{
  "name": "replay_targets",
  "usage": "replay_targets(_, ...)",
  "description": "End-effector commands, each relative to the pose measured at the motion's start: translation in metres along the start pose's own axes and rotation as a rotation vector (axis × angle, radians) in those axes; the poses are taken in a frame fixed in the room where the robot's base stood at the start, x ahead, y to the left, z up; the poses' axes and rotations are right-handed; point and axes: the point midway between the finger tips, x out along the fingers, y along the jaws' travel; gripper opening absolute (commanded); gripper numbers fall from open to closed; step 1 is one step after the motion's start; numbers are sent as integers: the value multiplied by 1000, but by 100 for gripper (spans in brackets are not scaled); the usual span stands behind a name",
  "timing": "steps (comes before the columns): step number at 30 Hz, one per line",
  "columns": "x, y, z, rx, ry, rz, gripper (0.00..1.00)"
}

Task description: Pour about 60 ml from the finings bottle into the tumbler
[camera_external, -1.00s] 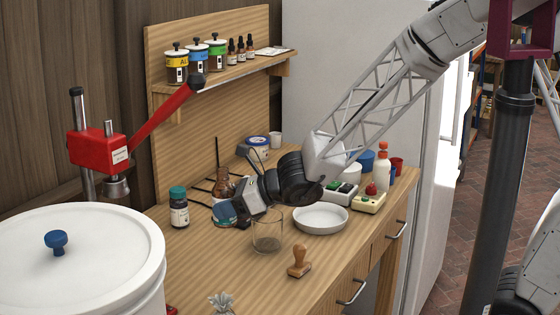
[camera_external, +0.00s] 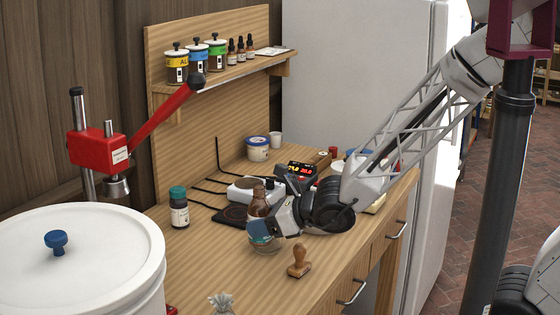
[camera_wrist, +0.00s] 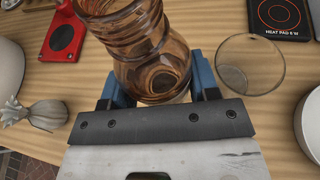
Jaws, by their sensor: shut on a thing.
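My gripper (camera_external: 262,230) is shut on an amber glass bottle (camera_external: 258,202), which stands roughly upright in the jaws. In the wrist view the bottle (camera_wrist: 150,50) sits between my blue fingers (camera_wrist: 158,92), its neck toward the top left. Its label is not readable, and its liquid level is unclear. The clear glass tumbler (camera_external: 266,248) stands on the bench, partly hidden behind and below my gripper. The wrist view shows the tumbler (camera_wrist: 250,66) to the right of the bottle, apart from it in that picture. I see no stream between them.
A black heat pad (camera_external: 232,215) lies behind the tumbler. A wooden stamp (camera_external: 299,262) stands in front. A teal-capped bottle (camera_external: 179,208) is at left, near the big white lidded bucket (camera_external: 85,265) and red lever press (camera_external: 98,150). Bench is clear between bottle and stamp.

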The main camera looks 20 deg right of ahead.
Motion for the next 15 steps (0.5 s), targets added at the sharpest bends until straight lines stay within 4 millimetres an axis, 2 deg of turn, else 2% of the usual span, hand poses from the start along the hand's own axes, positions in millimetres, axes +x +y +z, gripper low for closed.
replay_targets(15, -5, 0, -5, 6, -1, -14, 24)
